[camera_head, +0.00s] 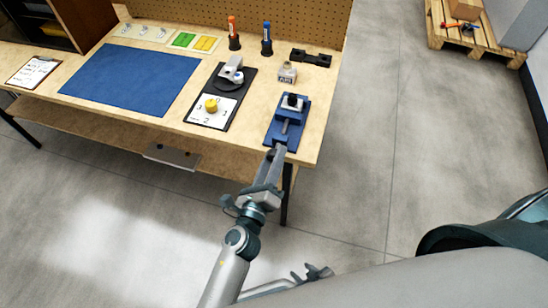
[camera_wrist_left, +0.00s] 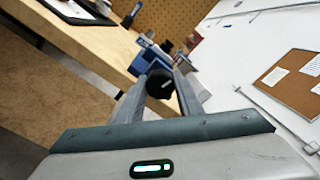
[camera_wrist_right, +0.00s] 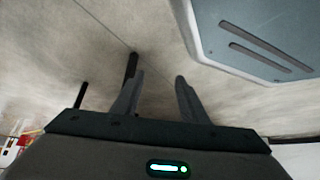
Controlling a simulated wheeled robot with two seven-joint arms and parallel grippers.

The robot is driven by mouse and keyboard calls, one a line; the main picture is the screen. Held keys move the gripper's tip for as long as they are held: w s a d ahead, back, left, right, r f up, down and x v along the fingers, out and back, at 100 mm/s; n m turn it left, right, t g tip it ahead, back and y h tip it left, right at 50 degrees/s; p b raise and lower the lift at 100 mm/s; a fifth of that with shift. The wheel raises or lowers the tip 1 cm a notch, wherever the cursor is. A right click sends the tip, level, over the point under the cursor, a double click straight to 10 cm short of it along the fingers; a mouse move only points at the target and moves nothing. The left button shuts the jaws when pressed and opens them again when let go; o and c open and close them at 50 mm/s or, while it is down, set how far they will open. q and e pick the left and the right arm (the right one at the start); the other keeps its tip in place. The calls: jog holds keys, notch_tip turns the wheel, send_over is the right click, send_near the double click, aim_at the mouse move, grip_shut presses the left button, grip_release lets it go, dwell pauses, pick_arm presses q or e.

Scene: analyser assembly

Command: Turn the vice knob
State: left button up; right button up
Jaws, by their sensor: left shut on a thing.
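The blue vice (camera_head: 275,133) stands at the front right corner of the table and holds a small part with a dark top between its jaws. Its black round knob (camera_wrist_left: 160,83) faces the table's front edge. My left gripper (camera_head: 276,151) reaches up to the front of the vice, and its two fingers are shut on the knob, one on each side. In the head view the fingers hide the knob. The blue vice also shows in the left wrist view (camera_wrist_left: 143,62). My right gripper (camera_wrist_right: 157,88) is open and empty, low over the floor, away from the table.
A small grey block (camera_head: 287,73), a black bracket (camera_head: 311,58) and two marker stands are behind. A blue mat (camera_head: 130,78) covers the table's left.

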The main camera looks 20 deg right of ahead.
pick_arm(q)
jog(key=shift+w+a+r+m, duration=0.1)
jog(key=shift+w+r+m, duration=0.05)
jog(key=shift+m, duration=0.45)
jog(key=shift+w+r+m, duration=0.1)
jog(key=shift+r+m, duration=0.05)
jog(key=shift+m, duration=1.15)
pick_arm(e)
jog(key=shift+s+d+f+g, duration=0.15)
jog(key=shift+s+d+f, duration=0.05)
jog(key=shift+s, duration=0.25)
jog(key=shift+s+d+f+g, duration=0.15)
jog(key=shift+s+f, duration=0.05)
jog(key=shift+s, duration=0.25)
jog(key=shift+w, duration=0.15)
pick_arm(q)
jog(key=o, duration=1)
jog(key=shift+s, duration=0.1)
jog(key=shift+f, duration=0.15)
pick_arm(e)
jog(key=shift+w, duration=0.1)
pick_arm(q)
jog(key=shift+s, duration=0.1)
